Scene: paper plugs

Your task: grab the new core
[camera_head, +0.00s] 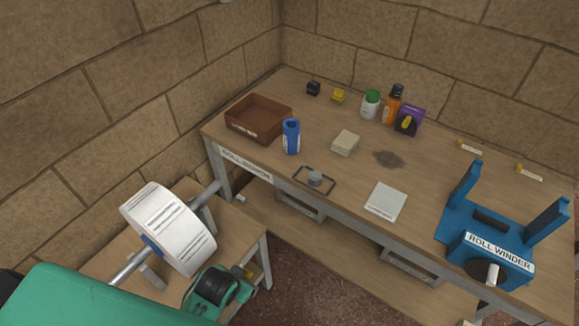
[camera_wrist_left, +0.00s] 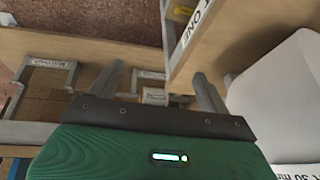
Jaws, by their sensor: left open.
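A blue cylinder (camera_head: 291,138) with a dark round top and a pale label stands upright on the bench, right of the brown tray; it looks like the core, though I cannot tell for certain. My left gripper (camera_wrist_left: 157,88) is open, its two grey fingers spread apart in the wrist view. A small pale-and-orange thing (camera_wrist_left: 154,96) shows between the fingers, too small to identify; I cannot tell its depth. In the head view, green parts of my left arm are at the lower left, away from the blue cylinder. My right gripper is not in view.
A white paper roll (camera_head: 168,228) sits on a bar over a low stand, close to my left arm.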

